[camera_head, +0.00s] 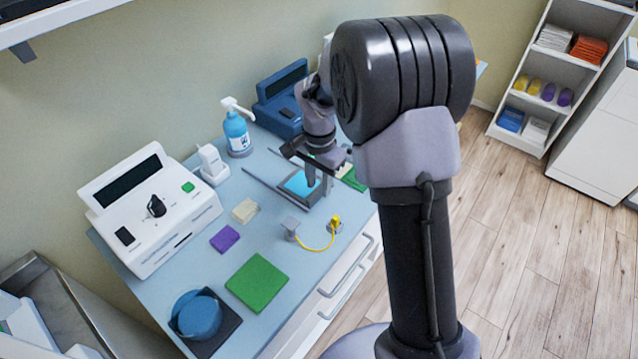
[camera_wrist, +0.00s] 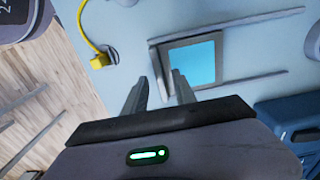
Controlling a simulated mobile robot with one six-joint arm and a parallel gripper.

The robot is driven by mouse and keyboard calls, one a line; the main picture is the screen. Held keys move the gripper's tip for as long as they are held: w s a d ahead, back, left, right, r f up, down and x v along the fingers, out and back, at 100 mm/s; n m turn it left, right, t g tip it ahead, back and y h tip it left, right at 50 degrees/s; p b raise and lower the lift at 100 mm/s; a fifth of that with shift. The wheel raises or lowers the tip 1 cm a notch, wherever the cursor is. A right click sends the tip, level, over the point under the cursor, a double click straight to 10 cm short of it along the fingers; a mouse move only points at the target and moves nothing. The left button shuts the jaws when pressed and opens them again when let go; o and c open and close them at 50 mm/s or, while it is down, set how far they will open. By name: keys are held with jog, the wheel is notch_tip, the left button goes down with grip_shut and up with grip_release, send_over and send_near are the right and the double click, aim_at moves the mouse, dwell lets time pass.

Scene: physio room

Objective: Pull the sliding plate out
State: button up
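The sliding plate (camera_head: 293,194) is a grey square frame with a bright blue middle, lying between two thin dark rails on the light blue counter. The plate also shows in the wrist view (camera_wrist: 195,60), where a darker raised bar runs along its left edge. My gripper (camera_head: 318,184) points down over the plate's right part in the head view. In the wrist view my gripper (camera_wrist: 160,76) is open, with one finger on each side of the bar's near end.
A yellow cable (camera_head: 325,245) with plugs lies in front of the plate. A purple block (camera_head: 225,238), a green pad (camera_head: 257,283) and a white device (camera_head: 150,210) stand left. A blue bottle (camera_head: 237,133) and a blue device (camera_head: 281,100) stand behind.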

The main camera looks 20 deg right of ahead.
notch_tip(320, 180, up, 16)
jog(key=p, duration=0.6)
jog(key=shift+r, duration=0.25)
jog(key=s+a+r+n+t+b, duration=0.1)
jog(key=s+a+r+n+t, duration=0.2)
jog(key=s+r, duration=0.5)
jog(key=s+a+f+n+t+y+b, duration=0.1)
jog(key=s+a+n+t+y, duration=0.1)
jog(key=s, duration=1.5)
jog(key=shift+a+f+n+t, duration=0.15)
jog(key=shift+a+n+t, duration=0.25)
jog(key=shift+a+n, duration=0.7)
